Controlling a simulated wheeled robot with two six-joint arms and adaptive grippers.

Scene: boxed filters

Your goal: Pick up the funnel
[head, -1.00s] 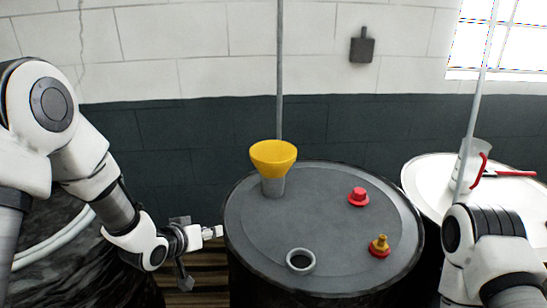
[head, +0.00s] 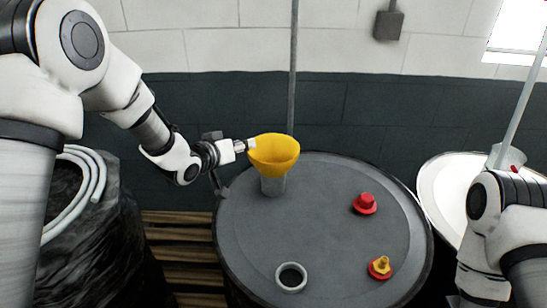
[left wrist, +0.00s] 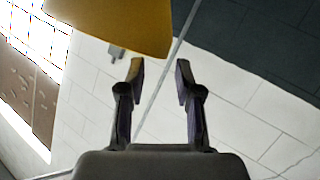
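The yellow funnel (head: 274,154) stands upright in a grey, see-through cup (head: 272,186) on the lid of the dark drum (head: 330,225). My left gripper (head: 247,146) is at the left side of the funnel's cone, close to its rim. In the left wrist view the gripper (left wrist: 160,68) is open, with nothing between its two fingers. The funnel (left wrist: 118,22) fills the upper left of that view, past the fingers. I cannot tell whether a finger touches it. My right arm shows at the right edge, but its gripper is not visible.
The drum lid also holds a red cap (head: 365,204), a red and brass fitting (head: 380,267) and a ring-shaped opening (head: 291,277). A thin pole (head: 293,70) rises behind the funnel. A white-topped drum (head: 445,190) stands at right. The lid's middle is clear.

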